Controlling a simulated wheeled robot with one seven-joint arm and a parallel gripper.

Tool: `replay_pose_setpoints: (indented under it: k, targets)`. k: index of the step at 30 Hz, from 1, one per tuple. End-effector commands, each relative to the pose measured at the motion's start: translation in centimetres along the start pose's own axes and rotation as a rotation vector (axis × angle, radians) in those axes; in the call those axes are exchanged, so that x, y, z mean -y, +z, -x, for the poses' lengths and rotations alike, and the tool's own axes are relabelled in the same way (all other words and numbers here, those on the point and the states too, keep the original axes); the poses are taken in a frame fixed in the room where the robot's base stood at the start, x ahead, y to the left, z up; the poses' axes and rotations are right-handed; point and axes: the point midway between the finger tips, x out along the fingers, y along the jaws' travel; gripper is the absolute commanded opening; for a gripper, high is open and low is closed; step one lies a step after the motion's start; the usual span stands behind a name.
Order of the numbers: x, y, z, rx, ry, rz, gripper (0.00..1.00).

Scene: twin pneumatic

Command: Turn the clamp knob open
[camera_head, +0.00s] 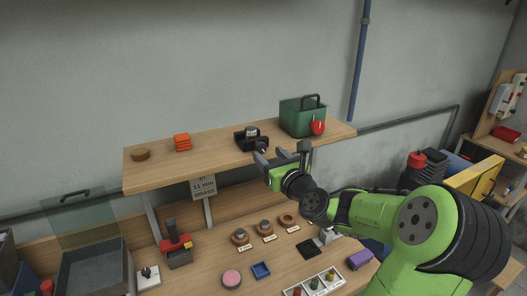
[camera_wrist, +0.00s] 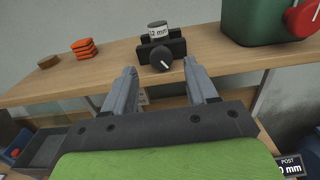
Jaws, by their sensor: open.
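The clamp is a black block (camera_head: 244,140) on the wooden shelf, and it also shows in the wrist view (camera_wrist: 176,47). A grey cylinder with a white label reading about "12 mm" (camera_wrist: 158,31) stands at it. The clamp's dark round knob (camera_wrist: 161,61) faces me, with a white mark on it. My gripper (camera_wrist: 160,70) is open, one finger on each side of the knob in the picture. The fingers look short of the knob, with nothing between them; contact is not visible. In the head view my gripper (camera_head: 282,153) is at the shelf's front edge.
On the shelf (camera_head: 210,148) are a green box (camera_head: 298,118) with a red dial, orange blocks (camera_head: 182,142) and a brown disc (camera_head: 140,155). A sign (camera_head: 204,187) hangs below. The workbench below holds a red-and-grey tool (camera_head: 178,247), several rings and trays.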

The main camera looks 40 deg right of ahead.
Motion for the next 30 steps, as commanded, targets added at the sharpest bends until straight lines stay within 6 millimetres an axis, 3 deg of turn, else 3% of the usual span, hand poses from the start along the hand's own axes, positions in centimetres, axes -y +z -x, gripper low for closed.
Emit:
replay_pose_setpoints:
  k: [3,6,16,27,30]
  targets:
    - [-0.2,0.1,-2.6,0.002,0.004,-0.002,0.58]
    - [0.0,0.1,-3.9,0.001,0.002,-0.001,0.58]
    - [0.1,0.0,-4.6,-0.002,-0.002,0.001,0.58]
    - [0.1,-0.1,-4.6,-0.002,-0.002,0.001,0.03]
    - [0.0,0.0,-4.6,-0.003,-0.001,0.024,0.03]
